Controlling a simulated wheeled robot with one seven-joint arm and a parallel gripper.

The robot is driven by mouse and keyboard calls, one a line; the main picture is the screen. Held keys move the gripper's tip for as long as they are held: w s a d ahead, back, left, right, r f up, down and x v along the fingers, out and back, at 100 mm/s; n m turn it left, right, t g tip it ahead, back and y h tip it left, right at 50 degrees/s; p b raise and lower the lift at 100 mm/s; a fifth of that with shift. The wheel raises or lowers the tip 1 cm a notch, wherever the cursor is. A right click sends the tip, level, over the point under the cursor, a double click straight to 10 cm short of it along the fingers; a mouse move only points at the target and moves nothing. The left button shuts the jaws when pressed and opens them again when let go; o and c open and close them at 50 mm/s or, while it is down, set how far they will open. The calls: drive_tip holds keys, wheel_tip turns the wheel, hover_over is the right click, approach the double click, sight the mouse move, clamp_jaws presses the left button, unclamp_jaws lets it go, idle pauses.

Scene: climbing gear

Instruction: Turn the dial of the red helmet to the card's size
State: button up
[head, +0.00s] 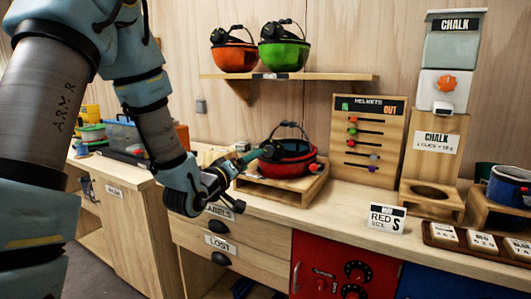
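The red helmet (291,166) lies upside down, open side up, on a wooden stand (285,191) on the counter. Its dark strap arches above it. A dark round part (272,149), possibly the dial, shows at its left rim, and its markings are too small to read. My gripper (259,154) reaches in from the left, with its tip at or very close to this part. I cannot tell whether it touches it or whether its fingers are closed. The white card (386,219) stands on the counter to the right and reads "RED SIZE S".
A shelf (290,76) above holds an orange helmet (234,55) and a green helmet (285,53). The helmets board (367,141) with coloured pegs stands behind right. A chalk dispenser (446,85) and a blue pot (510,185) are further right. Some counter before the board is clear.

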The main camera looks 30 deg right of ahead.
sight(268, 151)
drive_tip(key=p+x, duration=0.3)
drive_tip(key=x, duration=0.5)
drive_tip(key=shift+w+d+r, duration=0.15)
drive_tip(key=shift+d, duration=0.1)
drive_tip(key=shift+w+d, duration=0.4)
drive_tip(key=shift+d, duration=0.15)
clamp_jaws()
